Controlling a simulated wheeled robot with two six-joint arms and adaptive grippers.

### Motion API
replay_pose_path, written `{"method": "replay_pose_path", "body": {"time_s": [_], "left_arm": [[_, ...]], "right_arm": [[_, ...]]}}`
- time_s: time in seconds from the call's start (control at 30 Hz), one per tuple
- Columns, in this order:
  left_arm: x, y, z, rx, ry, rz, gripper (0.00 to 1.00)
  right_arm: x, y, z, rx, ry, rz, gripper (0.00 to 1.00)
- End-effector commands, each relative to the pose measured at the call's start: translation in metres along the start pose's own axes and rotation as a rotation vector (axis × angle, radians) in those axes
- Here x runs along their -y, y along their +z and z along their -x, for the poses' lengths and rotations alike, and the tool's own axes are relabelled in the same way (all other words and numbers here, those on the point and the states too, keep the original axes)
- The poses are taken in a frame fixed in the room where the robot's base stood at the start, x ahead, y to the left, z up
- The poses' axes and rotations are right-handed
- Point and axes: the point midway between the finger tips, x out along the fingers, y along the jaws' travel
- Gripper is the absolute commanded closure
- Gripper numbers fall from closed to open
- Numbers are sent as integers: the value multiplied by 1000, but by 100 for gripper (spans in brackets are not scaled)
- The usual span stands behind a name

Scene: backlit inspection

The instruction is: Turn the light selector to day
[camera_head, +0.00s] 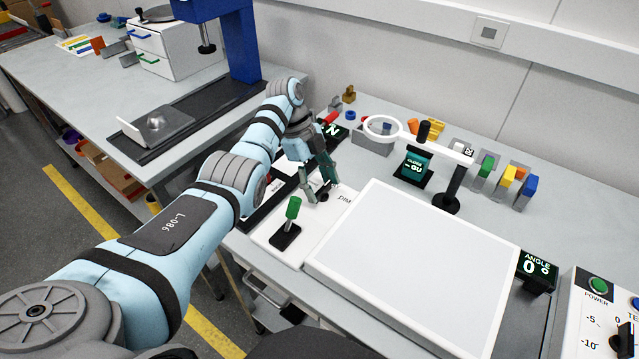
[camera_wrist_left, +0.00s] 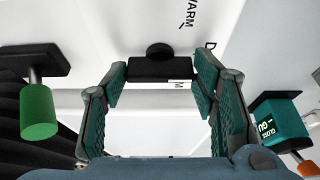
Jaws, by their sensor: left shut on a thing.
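The light selector is a black knob on the white panel (camera_head: 272,222) left of the light table. It shows between my fingers in the left wrist view (camera_wrist_left: 160,68), as a dark bar with a round part beyond it. Printed labels lie around it: WARM (camera_wrist_left: 187,14) and a partly hidden word starting with D (camera_wrist_left: 210,46). My left gripper (camera_head: 322,192) points down over the panel with its fingers on either side of the knob, shut on it. In the head view the fingers mostly hide the knob, so its pointing direction cannot be told.
A green-handled lever (camera_head: 292,210) stands close in front of my left gripper. The white light table (camera_head: 415,265) lies to the right, bare. Behind are a gloss meter (camera_head: 413,167) and a ring magnifier (camera_head: 383,129) on a stand. A control box (camera_head: 600,310) sits at right.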

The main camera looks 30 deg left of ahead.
Motion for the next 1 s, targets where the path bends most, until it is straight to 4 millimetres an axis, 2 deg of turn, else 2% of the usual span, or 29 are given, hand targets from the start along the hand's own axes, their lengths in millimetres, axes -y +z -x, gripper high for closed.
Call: {"method": "replay_pose_path", "body": {"time_s": [0.07,0.1,0.2,0.5,0.6,0.67,0.9,1.0], "left_arm": [[-1,0,-1,-1,4,2,75],[-1,0,-1,-1,4,2,44],[-1,0,-1,-1,3,2,28],[0,0,0,0,1,2,27],[0,0,7,0,-1,2,27],[0,1,17,1,-2,2,27],[1,0,84,-1,-3,2,27],[1,0,105,-2,-1,2,27]], "right_arm": [[0,0,0,0,0,0,60],[0,0,0,0,-1,0,60],[1,0,0,0,-1,0,60],[0,0,0,0,-1,0,60],[0,0,0,0,0,0,60],[0,0,0,0,0,0,60],[0,0,0,0,0,0,60],[0,0,0,0,0,0,60]]}}
